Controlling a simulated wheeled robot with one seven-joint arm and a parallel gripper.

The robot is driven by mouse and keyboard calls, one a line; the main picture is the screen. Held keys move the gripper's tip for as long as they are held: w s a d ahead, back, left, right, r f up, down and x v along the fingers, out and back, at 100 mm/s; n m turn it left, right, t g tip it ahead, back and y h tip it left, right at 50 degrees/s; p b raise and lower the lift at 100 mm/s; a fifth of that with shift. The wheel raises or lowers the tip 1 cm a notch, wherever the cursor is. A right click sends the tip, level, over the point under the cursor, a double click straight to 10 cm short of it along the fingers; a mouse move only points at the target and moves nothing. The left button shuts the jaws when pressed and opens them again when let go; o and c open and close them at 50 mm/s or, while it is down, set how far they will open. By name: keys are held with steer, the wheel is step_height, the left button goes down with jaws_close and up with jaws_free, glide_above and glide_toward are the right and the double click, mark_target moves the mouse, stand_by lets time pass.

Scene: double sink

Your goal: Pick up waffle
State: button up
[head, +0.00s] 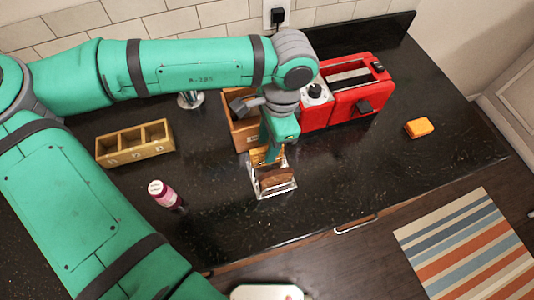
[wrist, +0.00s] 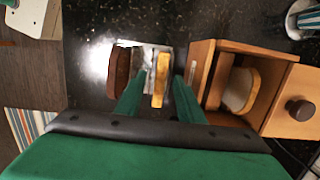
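A golden slice (wrist: 161,78), which looks like the waffle, stands on edge in a clear, shiny rack; in the head view its top (head: 258,156) shows partly behind my gripper. My gripper (wrist: 158,88) is over the rack, with one finger on each side of the golden slice. The fingers look apart from it, with narrow gaps. In the head view my gripper (head: 268,152) points down at the rack's back part. A brown slice (wrist: 120,72) stands in the same rack (head: 282,192), outside the fingers.
A wooden bread box (wrist: 203,72) with a bread slice (wrist: 241,90) inside stands close beside my gripper. A red toaster (head: 362,92) is behind right. A wooden compartment box (head: 135,143) and a bottle (head: 165,194) are left. An orange block (head: 419,127) lies right; the front counter is mostly clear.

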steer(key=shift+f, duration=0.2)
stand_by(0.4)
jaws_close()
steer(key=shift+w+r, duration=0.1)
steer(key=shift+r, duration=0.2)
